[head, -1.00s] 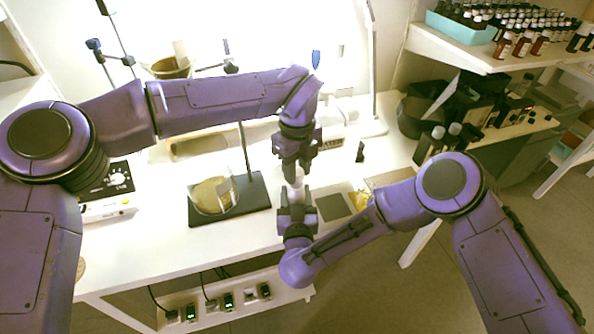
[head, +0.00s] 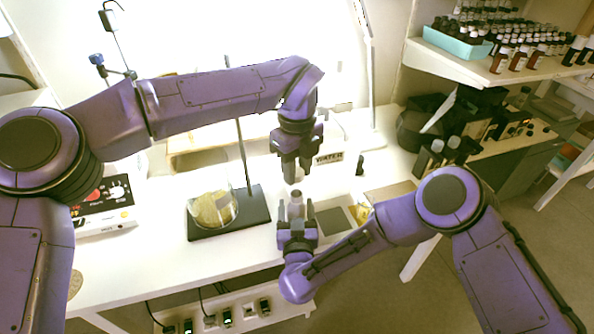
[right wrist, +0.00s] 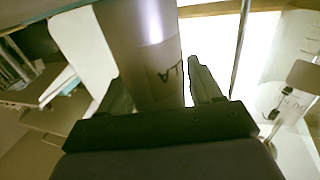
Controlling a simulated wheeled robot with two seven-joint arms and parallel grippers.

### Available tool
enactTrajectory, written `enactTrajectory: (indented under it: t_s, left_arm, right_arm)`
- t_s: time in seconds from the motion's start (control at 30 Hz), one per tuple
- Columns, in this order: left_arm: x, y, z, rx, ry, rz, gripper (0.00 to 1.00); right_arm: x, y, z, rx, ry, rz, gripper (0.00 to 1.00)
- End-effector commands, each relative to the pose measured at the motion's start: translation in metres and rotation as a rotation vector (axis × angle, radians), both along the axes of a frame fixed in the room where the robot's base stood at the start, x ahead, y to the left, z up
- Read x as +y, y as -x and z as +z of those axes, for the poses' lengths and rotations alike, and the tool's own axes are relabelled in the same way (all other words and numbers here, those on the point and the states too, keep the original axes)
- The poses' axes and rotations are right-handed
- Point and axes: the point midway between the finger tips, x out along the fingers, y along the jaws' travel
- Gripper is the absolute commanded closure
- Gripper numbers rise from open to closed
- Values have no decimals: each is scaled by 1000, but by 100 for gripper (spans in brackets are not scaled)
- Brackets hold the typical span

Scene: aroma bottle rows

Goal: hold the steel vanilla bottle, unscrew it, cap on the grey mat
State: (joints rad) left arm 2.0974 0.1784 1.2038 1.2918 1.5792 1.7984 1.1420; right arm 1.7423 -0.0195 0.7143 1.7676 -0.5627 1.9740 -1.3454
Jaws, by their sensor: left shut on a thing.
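The steel vanilla bottle (head: 296,207) stands upright in my right gripper (head: 296,226), near the front of the white table. In the right wrist view the shiny bottle (right wrist: 143,45) fills the space between the two fingers, with dark letters ending in "LA" on its side. My left gripper (head: 291,177) points down just above the bottle's top, with a small gap. It is shut on the cap, which is mostly hidden between its fingers. The bottle's narrow neck shows below it. The grey mat (head: 335,222) lies bare on the table just right of the bottle.
A glass vessel with tan contents (head: 212,209) stands on a dark stand base (head: 245,222) with an upright rod, left of the bottle. A yellow item (head: 361,213) lies right of the mat. A "WATER" label (head: 328,158) shows behind. Shelves of small bottles (head: 520,60) stand at right.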

Motion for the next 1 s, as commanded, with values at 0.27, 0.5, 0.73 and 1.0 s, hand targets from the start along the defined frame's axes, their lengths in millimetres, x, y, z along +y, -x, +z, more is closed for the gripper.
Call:
enactTrajectory:
  t_s: [0.27, 0.5, 0.73, 1.0]
  left_arm:
    - [0, 0, 0, 0, 0, 0, 100]
    - [0, 0, -5, 0, 0, 0, 100]
    - [0, 0, -12, 0, 0, 0, 100]
    - [0, 0, -15, 0, 0, 0, 100]
  right_arm:
    - [0, 0, 0, 0, 0, 0, 21]
    - [0, 29, -1, 0, 3, 7, 21]
    - [-3, 88, -1, -1, 4, 7, 21]
    - [-6, 120, 0, -1, 1, 1, 21]
